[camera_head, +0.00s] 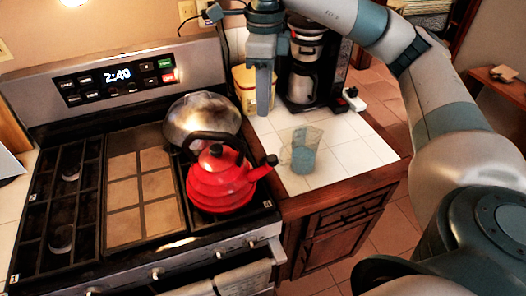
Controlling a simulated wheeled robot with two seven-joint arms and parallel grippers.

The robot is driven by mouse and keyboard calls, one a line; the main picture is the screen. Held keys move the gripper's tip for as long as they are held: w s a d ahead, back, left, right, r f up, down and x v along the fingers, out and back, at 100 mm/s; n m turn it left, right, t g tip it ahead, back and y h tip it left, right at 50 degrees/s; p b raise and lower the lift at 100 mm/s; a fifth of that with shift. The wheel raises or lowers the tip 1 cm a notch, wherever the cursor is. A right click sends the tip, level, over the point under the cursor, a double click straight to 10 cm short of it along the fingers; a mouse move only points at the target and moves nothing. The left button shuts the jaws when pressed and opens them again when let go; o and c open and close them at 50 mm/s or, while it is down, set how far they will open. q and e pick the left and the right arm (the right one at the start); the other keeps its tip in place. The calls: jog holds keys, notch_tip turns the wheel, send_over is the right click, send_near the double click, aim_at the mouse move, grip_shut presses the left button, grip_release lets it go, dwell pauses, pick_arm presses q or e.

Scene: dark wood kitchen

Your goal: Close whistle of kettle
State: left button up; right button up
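A red kettle (222,188) stands upright on the right side of the stove top. It has a black lid knob and a black handle (210,138) arching over the top. Its spout points right, and the black whistle (271,160) sits at the spout's end, over the stove's right edge. The whistle is too small to tell whether it is open or closed. My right gripper (263,108) points down, above and behind the whistle in the picture, apart from the kettle. Its fingers line up, so their opening cannot be judged. My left gripper is not in view.
A metal pot (202,118) is behind the kettle. A coffee maker (308,65) and a yellowish canister (242,92) stand behind. The left burners are empty.

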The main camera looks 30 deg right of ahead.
jog(key=shift+f, duration=0.15)
jog(key=p, duration=0.1)
send_over(264, 158)
jog(key=shift+f, duration=3.5)
notch_tip(264, 158, down, 9)
jog(key=p, duration=0.3)
jog(key=shift+w, duration=0.1)
jog(key=shift+f+p, duration=0.3)
jog(key=shift+f, duration=0.3)
jog(key=shift+c, duration=0.3)
